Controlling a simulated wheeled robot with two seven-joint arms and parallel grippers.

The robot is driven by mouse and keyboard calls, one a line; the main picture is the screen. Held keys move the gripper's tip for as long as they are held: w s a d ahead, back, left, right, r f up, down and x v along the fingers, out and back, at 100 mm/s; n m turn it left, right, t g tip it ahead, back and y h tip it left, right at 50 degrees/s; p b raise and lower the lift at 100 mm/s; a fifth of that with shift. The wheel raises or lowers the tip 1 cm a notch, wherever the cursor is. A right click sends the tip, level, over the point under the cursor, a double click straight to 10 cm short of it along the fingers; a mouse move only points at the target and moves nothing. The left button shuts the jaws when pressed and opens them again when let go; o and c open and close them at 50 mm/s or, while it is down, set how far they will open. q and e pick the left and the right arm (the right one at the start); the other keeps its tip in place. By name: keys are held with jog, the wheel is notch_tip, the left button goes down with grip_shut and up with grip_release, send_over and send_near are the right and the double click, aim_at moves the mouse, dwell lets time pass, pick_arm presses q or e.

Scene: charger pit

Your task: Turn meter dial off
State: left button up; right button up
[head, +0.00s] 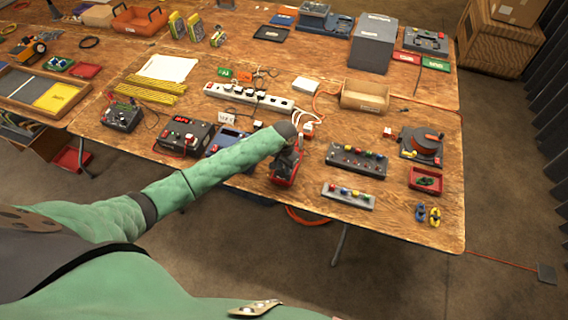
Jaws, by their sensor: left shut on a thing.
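A red-edged meter (284,181) lies on the near part of the wooden table, close to its front edge. My left arm comes in from the left and reaches over the table to it. My left gripper (287,160) is at the meter's face and is shut on its dial. The dial is hidden by the gripper, so its setting cannot be seen. My right gripper is not in view.
A white power strip (248,97) with plugs lies behind the meter. A dark box with several coloured knobs (356,159) and a grey strip with coloured buttons (348,195) are to the right. A dark device with a red display (184,137) is to the left.

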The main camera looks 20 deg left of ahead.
aim_at(284, 168)
pick_arm(q)
jog(key=shift+n, duration=1.8)
jog(key=o, duration=1)
jog(key=shift+r, duration=0.3)
notch_tip(284, 168, up, 6)
jog(key=b, duration=0.2)
jog(key=shift+w+b, duration=0.1)
jog(key=shift+b, duration=0.3)
jog(key=shift+r, duration=0.6)
